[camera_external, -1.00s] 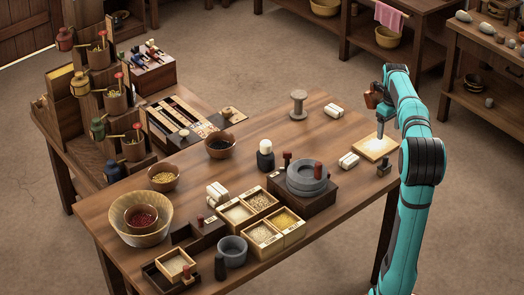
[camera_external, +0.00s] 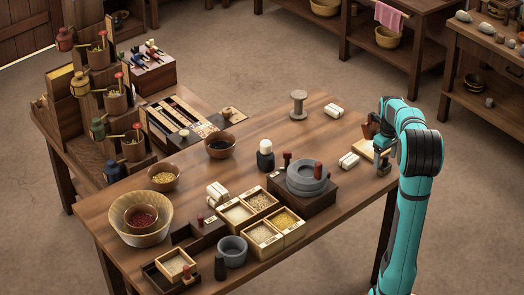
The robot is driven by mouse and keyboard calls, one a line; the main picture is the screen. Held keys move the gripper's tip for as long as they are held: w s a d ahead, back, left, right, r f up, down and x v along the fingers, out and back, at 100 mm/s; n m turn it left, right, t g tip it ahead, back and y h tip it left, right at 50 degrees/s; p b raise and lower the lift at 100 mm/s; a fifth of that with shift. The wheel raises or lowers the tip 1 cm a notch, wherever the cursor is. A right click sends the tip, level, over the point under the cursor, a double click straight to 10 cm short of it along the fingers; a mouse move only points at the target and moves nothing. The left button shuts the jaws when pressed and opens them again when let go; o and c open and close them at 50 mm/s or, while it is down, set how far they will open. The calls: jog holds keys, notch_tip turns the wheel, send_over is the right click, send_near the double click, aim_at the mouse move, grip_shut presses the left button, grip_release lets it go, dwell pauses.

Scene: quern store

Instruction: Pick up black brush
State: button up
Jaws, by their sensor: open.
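My gripper (camera_external: 381,160) is at the right end of the long table, low over a small dark block-like item (camera_external: 383,170) beside the pale board (camera_external: 364,149). Its jaws are open; the fingers are small and partly merge with the dark item, so I cannot tell if they touch it. This dark item may be the black brush, but its bristles do not show clearly. Other dark upright things are a black piece with a cream top (camera_external: 265,156) mid-table and a small black handled piece (camera_external: 220,268) at the near edge.
The grey stone quern (camera_external: 307,178) stands on a dark base left of my arm. White bundles (camera_external: 348,161) lie close to the gripper. A wooden spool (camera_external: 298,105), bowls (camera_external: 163,178) and grain trays (camera_external: 262,236) occupy the table. Bare wood lies between spool and quern.

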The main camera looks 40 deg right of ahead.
aim_at(385, 165)
jog(key=shift+s+d+f, duration=0.1)
jog(key=shift+f, duration=2.1)
jog(key=c, duration=1.1)
jog(key=shift+o, duration=0.2)
jog(key=shift+r, duration=0.15)
